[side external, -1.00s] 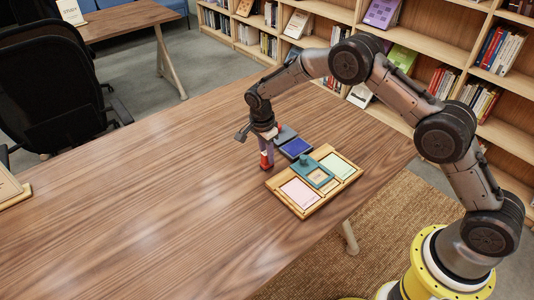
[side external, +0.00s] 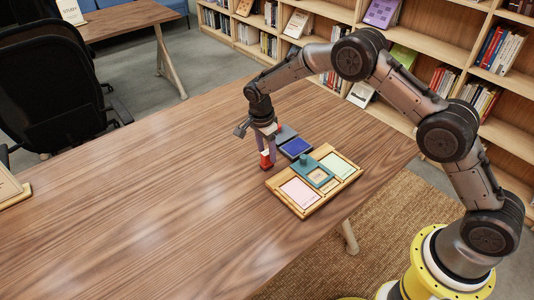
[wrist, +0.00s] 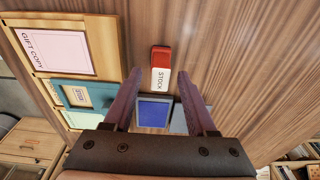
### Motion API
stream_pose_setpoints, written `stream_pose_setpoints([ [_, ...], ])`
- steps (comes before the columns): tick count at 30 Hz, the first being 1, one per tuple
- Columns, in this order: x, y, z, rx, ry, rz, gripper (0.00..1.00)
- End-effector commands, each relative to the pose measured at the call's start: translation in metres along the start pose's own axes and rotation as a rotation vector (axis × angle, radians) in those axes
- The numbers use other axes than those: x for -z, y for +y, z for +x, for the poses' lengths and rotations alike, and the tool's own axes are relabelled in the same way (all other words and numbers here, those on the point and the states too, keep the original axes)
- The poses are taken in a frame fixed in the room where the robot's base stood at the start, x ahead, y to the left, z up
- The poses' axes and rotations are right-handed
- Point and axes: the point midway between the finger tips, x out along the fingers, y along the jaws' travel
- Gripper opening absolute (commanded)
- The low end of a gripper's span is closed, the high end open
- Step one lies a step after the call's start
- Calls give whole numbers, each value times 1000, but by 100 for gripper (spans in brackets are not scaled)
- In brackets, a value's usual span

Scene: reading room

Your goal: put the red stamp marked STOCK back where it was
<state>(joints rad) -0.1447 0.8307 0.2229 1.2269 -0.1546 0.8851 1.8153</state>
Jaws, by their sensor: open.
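The red stamp (side external: 266,161) is on the wooden table, left of the ink pad and the wooden tray. In the wrist view the stamp (wrist: 161,57) shows a red part and a white label reading STOCK. My gripper (side external: 267,150) is at the stamp, pointing down. In the wrist view its two purple fingers (wrist: 160,82) are open, one on each side of the stamp, with visible gaps. The wooden tray (side external: 308,213) holds a pink card marked GIFT COPY (wrist: 55,50), a pale green card (side external: 337,166) and a teal piece (wrist: 62,88) with a tan STOCK label.
Bookshelves (side external: 420,60) stand behind; a black chair (side external: 55,80) is at the far left.

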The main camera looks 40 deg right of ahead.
Motion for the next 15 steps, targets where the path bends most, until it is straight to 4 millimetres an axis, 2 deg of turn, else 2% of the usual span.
stream_pose_setpoints([
  [9, 0, -1, -67, 5, -1, 0, 57],
  [15, -1, 0, -95, 2, -1, 0, 57],
])
